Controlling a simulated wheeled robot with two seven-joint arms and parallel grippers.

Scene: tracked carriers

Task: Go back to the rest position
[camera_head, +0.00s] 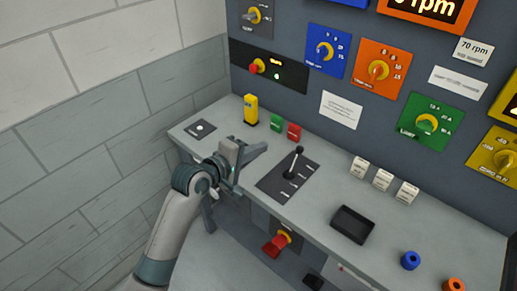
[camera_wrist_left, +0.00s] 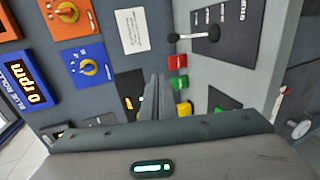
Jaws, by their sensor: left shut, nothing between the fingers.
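My left gripper (camera_head: 250,155) is over the left part of the grey console bench (camera_head: 330,190), in front of the green and red buttons. Its fingers are shut and empty; they also show close together in the left wrist view (camera_wrist_left: 157,95). My left arm comes in from the bottom left. My right gripper is not in view.
A lever on a black plate (camera_head: 286,180) stands just right of the gripper. A yellow block (camera_head: 250,109), a green button (camera_head: 277,122) and a red button (camera_head: 294,132) are behind it. A black tray (camera_head: 352,224) lies further right. A panel with coloured dials (camera_head: 376,70) rises behind.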

